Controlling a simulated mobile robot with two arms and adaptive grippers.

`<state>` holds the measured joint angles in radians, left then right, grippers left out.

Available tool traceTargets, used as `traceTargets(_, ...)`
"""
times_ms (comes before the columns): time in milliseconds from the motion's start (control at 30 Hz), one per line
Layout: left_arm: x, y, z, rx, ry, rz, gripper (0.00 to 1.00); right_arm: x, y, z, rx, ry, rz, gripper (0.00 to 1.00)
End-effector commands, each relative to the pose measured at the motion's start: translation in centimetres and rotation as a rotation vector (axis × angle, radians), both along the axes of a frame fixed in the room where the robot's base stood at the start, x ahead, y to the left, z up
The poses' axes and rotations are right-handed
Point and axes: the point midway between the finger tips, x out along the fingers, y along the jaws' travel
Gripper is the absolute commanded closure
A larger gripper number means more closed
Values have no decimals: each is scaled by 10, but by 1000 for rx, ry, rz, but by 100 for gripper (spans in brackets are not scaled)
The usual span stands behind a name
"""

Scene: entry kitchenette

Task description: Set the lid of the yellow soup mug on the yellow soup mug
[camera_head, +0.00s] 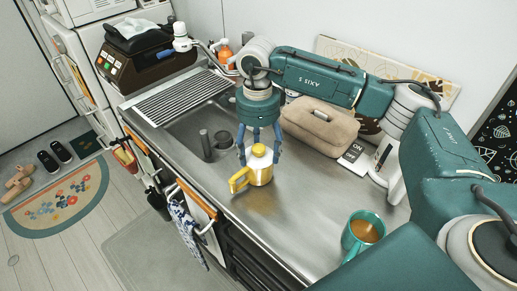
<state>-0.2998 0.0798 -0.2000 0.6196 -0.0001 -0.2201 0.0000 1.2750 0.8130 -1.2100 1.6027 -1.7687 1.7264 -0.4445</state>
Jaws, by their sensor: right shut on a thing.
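The yellow soup mug (262,175) stands upright on the steel counter, its handle to the left. Its lid (259,151), with a pale knob, is at the top of the mug, between the fingers of my right gripper (259,160). The gripper points straight down and is shut on the lid. From this angle I cannot tell whether the lid rests on the mug's rim or sits just above it. My left gripper is not in view.
A teal mug (363,236) of brown drink stands at the counter's near right. A beige pouch (321,126) lies behind the yellow mug. The sink (200,133) with its tap is to the left, beside a drying rack (181,96). The counter in front is clear.

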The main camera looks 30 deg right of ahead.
Motion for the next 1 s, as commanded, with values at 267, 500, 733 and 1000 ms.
traceTargets(267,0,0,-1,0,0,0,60,0,0,-1,0,0,0,12)
traceTargets(500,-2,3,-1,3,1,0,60,0,0,0,0,0,0,12)
traceTargets(733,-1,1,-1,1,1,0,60,1,1,27,1,-4,0,12)
traceTargets(1000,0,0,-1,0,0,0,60,2,1,85,1,-4,0,12)
